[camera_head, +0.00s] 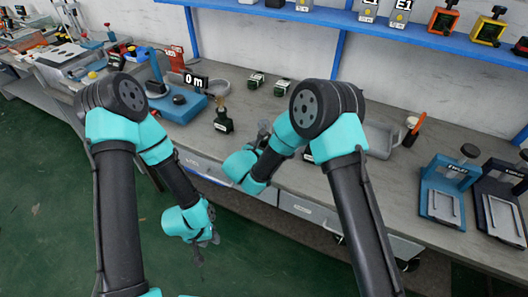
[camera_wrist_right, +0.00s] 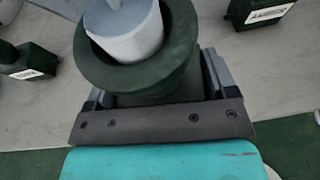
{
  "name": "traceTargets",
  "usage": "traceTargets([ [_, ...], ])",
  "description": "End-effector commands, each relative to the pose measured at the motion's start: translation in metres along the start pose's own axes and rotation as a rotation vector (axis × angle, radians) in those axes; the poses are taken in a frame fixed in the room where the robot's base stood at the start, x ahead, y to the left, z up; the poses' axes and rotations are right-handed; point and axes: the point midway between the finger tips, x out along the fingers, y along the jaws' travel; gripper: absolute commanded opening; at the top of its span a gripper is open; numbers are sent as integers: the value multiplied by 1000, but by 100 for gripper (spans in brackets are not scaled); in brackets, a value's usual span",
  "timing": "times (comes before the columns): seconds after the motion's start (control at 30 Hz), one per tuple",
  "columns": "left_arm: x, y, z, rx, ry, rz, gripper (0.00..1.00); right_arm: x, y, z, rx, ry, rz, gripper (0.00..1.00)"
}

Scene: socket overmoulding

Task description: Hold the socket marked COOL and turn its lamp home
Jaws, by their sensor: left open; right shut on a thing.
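In the right wrist view a dark green round socket (camera_wrist_right: 150,84) sits between the fingers of my right gripper (camera_wrist_right: 150,95), which is shut on it. A pale grey lamp (camera_wrist_right: 128,38) stands in its opening; I cannot tell how far it is seated. No marking shows on this socket. In the head view my right gripper (camera_head: 263,140) is over the bench front, with the held socket mostly hidden by the arm. My left gripper (camera_head: 207,238) is open and empty, hanging low in front of the bench, well apart from the socket.
Another dark socket with a brownish top (camera_head: 222,121) stands on the bench (camera_head: 330,112), left of my right gripper. Two labelled dark sockets (camera_head: 256,80) (camera_head: 282,88) stand behind. A blue stand (camera_head: 178,105) is left; a grey tray (camera_head: 379,138) and blue fixture (camera_head: 443,200) are right.

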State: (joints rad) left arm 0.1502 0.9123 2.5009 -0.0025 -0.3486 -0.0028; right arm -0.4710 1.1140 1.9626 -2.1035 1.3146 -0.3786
Motion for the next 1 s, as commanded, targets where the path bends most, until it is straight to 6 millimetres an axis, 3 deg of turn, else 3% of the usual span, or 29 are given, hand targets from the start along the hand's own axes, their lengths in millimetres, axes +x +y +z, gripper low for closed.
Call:
traceTargets([
  [1.0,0,0,0,0,0,0,43,31,20,13,0,-2,0,56],
])
